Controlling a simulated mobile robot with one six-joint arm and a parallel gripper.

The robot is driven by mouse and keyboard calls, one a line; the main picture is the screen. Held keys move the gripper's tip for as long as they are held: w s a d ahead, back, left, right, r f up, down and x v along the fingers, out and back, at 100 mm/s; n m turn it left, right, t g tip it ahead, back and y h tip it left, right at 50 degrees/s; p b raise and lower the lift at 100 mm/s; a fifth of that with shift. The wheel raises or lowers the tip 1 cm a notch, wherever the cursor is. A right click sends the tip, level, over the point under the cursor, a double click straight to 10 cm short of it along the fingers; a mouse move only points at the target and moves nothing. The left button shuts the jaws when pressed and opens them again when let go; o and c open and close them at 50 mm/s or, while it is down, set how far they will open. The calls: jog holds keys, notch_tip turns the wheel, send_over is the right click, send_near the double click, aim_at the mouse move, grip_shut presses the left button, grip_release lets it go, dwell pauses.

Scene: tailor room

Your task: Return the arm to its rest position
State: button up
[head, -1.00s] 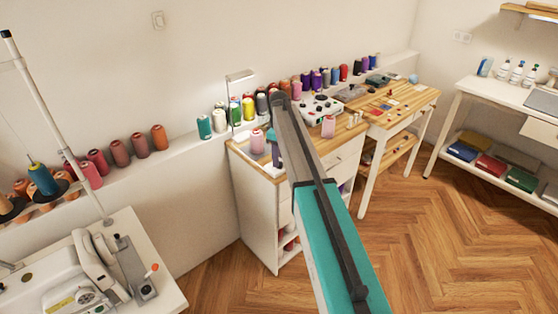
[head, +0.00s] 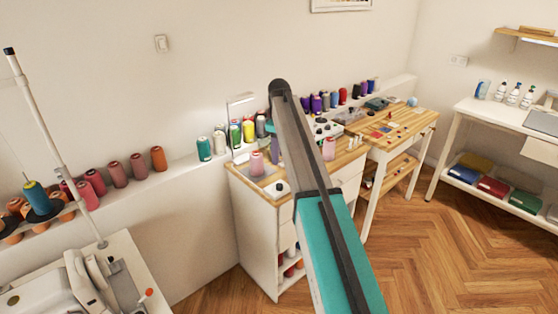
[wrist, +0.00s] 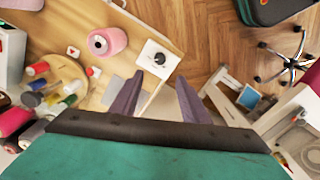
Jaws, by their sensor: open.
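My arm (head: 318,218) reaches up across the middle of the head view, over the wooden-topped white cabinet. The gripper itself is mostly hidden behind the arm there. In the wrist view my gripper (wrist: 160,76) shows two dark purple fingers spread apart with nothing held between them. Beyond the fingertips, a small white object with a black knob (wrist: 155,55) sits near the cabinet top's edge, apart from the fingers. It also shows on the cabinet top in the head view (head: 278,190).
Pink spools (head: 257,164) stand on the cabinet top (head: 240,172). Several thread spools line the wall ledge. A sewing machine (head: 95,282) is at lower left. A worktable (head: 412,122) and a white shelf table (head: 470,112) are at right. The wooden floor (head: 450,250) is open.

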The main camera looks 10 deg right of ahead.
jog(key=shift+r, duration=0.1)
dwell(0.3)
jog(key=s+a+f+m, duration=0.2)
jog(key=s+f+m, duration=0.1)
jog(key=s+f, duration=0.85)
jog(key=s+a+f+m, duration=0.25)
jog(key=s+f, duration=0.55)
jog(key=f, duration=0.6)
jog(key=s+f+m+g, duration=0.1)
jog(key=s+f+g, duration=0.1)
jog(key=s+f, duration=0.6)
jog(key=s+a+f+m+g, duration=0.1)
jog(key=s+f, duration=0.8)
jog(key=s, duration=1)
jog(key=s+f+m+g, duration=0.2)
jog(key=s+f, duration=0.7)
jog(key=s, duration=0.4)
jog(key=shift+s+a+g, duration=0.2)
jog(key=shift+g, duration=0.2)
jog(key=shift+f+m, duration=0.1)
jog(key=shift+m, duration=0.15)
dwell(0.4)
